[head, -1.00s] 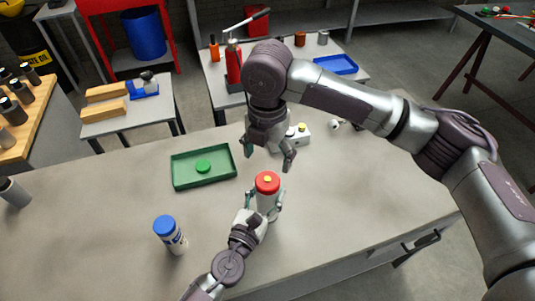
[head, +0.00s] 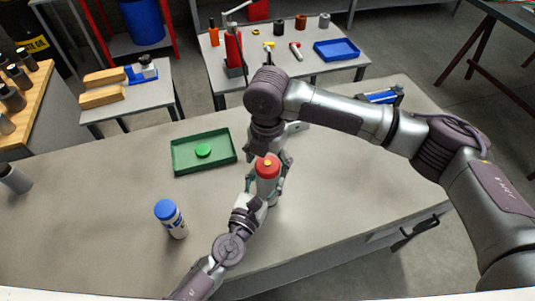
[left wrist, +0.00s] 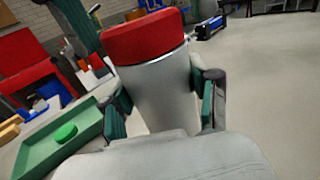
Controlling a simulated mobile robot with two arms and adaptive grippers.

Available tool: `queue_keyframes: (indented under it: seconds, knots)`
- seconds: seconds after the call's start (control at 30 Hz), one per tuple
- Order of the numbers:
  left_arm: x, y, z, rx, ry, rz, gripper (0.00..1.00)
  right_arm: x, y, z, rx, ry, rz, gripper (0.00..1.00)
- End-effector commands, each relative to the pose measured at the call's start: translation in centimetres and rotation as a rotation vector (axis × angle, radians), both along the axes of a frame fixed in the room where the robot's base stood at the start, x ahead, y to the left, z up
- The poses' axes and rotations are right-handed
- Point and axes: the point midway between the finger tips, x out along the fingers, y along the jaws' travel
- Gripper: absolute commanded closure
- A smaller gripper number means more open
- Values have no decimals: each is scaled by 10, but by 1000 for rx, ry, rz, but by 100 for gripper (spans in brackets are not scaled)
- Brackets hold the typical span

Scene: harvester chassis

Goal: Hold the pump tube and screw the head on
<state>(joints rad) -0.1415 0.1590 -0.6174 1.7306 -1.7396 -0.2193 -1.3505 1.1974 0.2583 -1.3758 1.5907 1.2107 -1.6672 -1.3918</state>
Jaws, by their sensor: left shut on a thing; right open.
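The pump tube (head: 266,191) is a pale grey cylinder standing upright on the workbench. My left gripper (head: 267,188) is shut around the tube. In the left wrist view, its green-padded fingers flank the tube (left wrist: 155,90) below the red head (left wrist: 144,38). My right gripper (head: 269,157) is open, pointing down just behind and above the red head. Its fingers are partly hidden, and contact cannot be told.
A green tray (head: 184,167) holding a green disc (head: 203,150) lies left of the tube. A pale box behind my right gripper is mostly hidden. The front left bench is mostly clear.

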Motion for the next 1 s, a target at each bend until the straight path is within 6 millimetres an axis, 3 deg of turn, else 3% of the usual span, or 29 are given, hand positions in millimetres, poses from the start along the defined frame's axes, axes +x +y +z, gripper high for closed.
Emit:
queue_keyframes:
  seconds: [0.23,0.6,0.77,1.0]
  knots:
    - [0,-1,0,-1,2,-1,100,0,0,-1,0,0,-1,20]
    - [-1,-1,0,-1,2,-2,100,0,0,0,1,0,-1,80]
    - [-1,-1,0,-1,2,-2,100,0,0,-1,1,0,-85,80]
    - [-1,-1,0,-1,2,-2,100,-1,1,-1,2,3,-622,80]
